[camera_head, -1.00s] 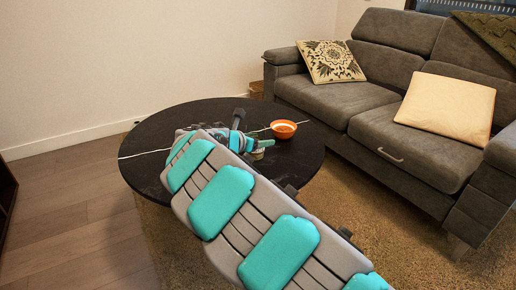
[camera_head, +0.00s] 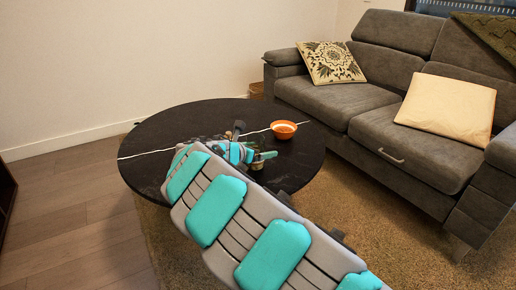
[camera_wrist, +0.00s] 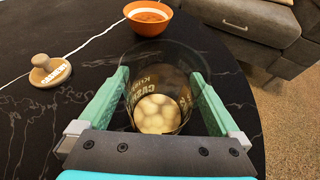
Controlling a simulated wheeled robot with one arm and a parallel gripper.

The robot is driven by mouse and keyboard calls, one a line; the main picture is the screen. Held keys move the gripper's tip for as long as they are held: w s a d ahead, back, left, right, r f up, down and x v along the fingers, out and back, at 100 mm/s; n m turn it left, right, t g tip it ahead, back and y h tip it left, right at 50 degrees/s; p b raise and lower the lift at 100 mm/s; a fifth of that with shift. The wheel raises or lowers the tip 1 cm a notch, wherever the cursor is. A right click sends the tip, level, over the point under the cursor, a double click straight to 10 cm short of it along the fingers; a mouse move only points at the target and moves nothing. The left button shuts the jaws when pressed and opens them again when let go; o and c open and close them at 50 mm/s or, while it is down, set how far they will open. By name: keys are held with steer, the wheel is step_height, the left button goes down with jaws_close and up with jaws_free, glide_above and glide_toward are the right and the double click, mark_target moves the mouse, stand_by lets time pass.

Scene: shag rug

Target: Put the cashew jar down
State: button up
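The cashew jar (camera_wrist: 157,112) is clear glass with pale nuts at its bottom and lettering on its side. In the wrist view it stands between the two green fingers of my gripper (camera_wrist: 160,76), which press on it from left and right. In the head view my gripper (camera_head: 262,157) is over the near right part of the black round table (camera_head: 160,128), and the jar is mostly hidden by my arm. I cannot tell whether the jar's base touches the tabletop.
A round lid with a knob (camera_wrist: 48,72), marked with lettering, lies on the table left of the jar. An orange bowl (camera_head: 284,129) sits beyond the jar; it also shows in the wrist view (camera_wrist: 148,18). The table's left side is clear. A grey sofa (camera_head: 400,140) stands at right.

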steer(key=shift+r, duration=0.1)
steer(key=shift+s+a+r, duration=0.1)
steer(key=shift+a+r, duration=0.05)
steer(key=shift+r, duration=0.1)
steer(key=p+v, duration=0.1)
steer(key=v, duration=1)
steer(key=shift+s+a+p, duration=0.15)
steer(key=shift+s+p, duration=0.1)
steer(key=shift+p, duration=0.1)
